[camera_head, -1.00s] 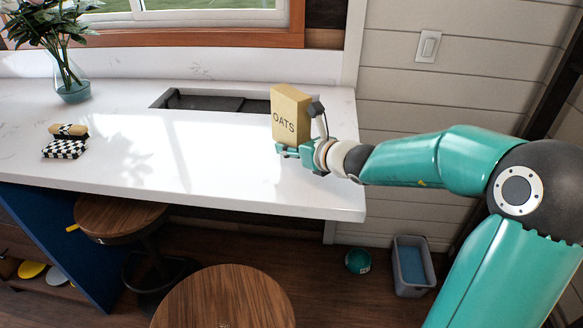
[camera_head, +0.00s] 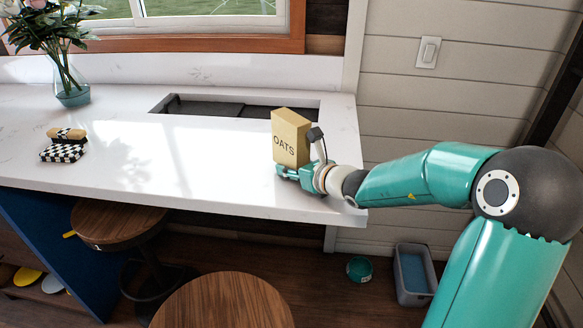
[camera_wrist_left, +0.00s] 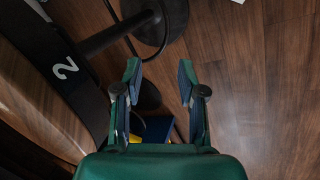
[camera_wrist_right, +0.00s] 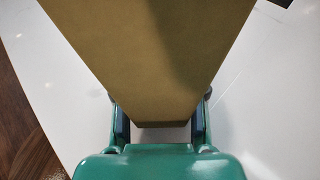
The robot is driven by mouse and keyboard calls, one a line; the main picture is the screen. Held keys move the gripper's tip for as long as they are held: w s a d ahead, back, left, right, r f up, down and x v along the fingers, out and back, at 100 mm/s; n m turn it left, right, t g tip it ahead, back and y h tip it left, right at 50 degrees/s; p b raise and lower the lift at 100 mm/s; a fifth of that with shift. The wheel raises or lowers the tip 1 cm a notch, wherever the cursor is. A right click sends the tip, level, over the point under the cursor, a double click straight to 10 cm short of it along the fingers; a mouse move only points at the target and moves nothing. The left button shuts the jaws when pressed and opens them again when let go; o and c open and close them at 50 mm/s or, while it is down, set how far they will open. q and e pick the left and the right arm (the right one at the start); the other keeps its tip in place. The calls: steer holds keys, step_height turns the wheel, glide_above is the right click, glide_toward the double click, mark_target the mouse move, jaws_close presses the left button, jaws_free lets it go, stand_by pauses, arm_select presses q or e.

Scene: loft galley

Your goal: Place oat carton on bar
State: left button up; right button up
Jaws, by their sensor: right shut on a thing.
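The oat carton (camera_head: 290,138) is a tan box marked OATS, upright at the right end of the white bar (camera_head: 190,183). My right gripper (camera_head: 302,165) is shut on the carton's lower part. In the right wrist view the carton (camera_wrist_right: 150,60) fills the middle between the fingers (camera_wrist_right: 160,130), with the white bar surface around it. I cannot tell whether the carton's base touches the bar. My left gripper (camera_wrist_left: 160,80) shows only in the left wrist view, open and empty, above the wooden floor.
A recessed dark sink (camera_head: 235,107) lies behind the carton. A checkered box with a bread-like item (camera_head: 64,146) and a flower vase (camera_head: 71,85) stand at left. Wooden stools (camera_head: 225,303) stand before the bar. A grey bin (camera_head: 413,275) is on the floor. The bar's middle is clear.

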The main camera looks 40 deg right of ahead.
steer(key=shift+f+b, duration=0.3)
steer(key=shift+b, duration=0.05)
steer(key=o, duration=0.9)
steer(key=shift+o, duration=0.2)
steer(key=shift+r+p, duration=0.35)
steer(key=shift+p, duration=0.2)
steer(key=shift+r+p, duration=0.35)
steer(key=shift+p, duration=0.1)
steer(key=v, duration=1.2)
steer(key=shift+d+f+p, duration=0.1)
steer(key=shift+d+p, duration=0.05)
steer(key=shift+p, duration=0.25)
